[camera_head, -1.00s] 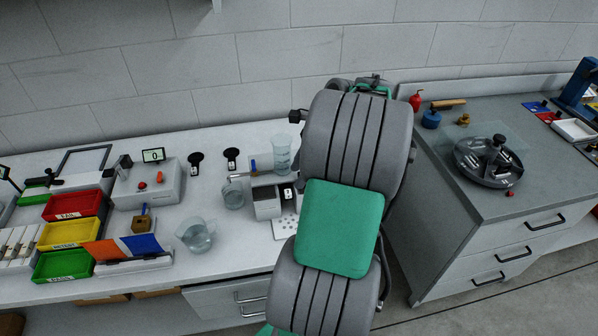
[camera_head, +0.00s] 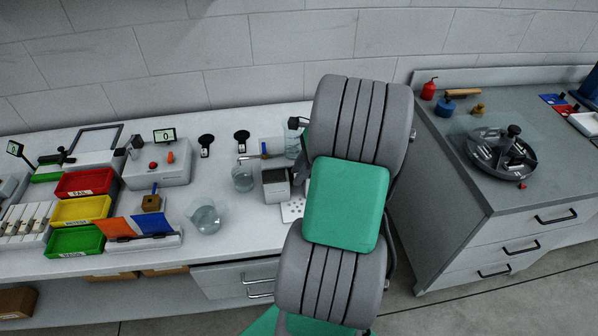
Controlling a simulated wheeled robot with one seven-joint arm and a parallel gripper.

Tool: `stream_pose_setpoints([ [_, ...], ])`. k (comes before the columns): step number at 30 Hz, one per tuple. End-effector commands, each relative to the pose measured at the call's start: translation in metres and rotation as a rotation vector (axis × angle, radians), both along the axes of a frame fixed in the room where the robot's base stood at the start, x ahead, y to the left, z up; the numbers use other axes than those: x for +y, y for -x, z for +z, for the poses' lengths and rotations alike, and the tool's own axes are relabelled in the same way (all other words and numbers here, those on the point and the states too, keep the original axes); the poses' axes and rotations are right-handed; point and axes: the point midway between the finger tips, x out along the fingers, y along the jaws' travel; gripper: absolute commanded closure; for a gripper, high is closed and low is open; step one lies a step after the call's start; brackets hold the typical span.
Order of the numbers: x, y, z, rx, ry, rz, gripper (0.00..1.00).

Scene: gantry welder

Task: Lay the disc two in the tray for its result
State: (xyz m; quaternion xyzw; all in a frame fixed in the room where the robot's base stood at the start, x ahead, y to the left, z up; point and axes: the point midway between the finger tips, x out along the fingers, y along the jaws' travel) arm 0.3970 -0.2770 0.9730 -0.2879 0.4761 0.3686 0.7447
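Three trays stand at the left of the white bench: a red tray (camera_head: 62,192) lettered FAIL, a yellow tray (camera_head: 59,222) with a label I cannot read surely, and a green tray (camera_head: 50,247) nearest the front, its label also unclear. Two dark round-headed pieces (camera_head: 206,141) (camera_head: 242,136) stand near the wall; I cannot tell whether either is a disc. No disc can be surely made out as disc two. My grey and green arm fills the middle of the view and hides part of the bench. My gripper does not show clearly; the arm's far end is hidden behind its own links.
A tester with a display reading 0 (camera_head: 164,135) stands behind the trays. A glass jug (camera_head: 205,218), a beaker (camera_head: 243,178) and a small grey box (camera_head: 275,186) stand left of my arm. A grey cabinet at right carries a round dark carousel (camera_head: 500,158).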

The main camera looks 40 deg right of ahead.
Motion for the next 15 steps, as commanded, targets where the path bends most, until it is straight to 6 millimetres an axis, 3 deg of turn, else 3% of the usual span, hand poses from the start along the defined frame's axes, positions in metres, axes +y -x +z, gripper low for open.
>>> stream_pose_setpoints([
  [9,0.0,0.0,0.0002,0.0,0.0,0.0,1.0],
  [15,0.0,-0.0001,0.0002,0.0,0.0,0.0,1.0],
])
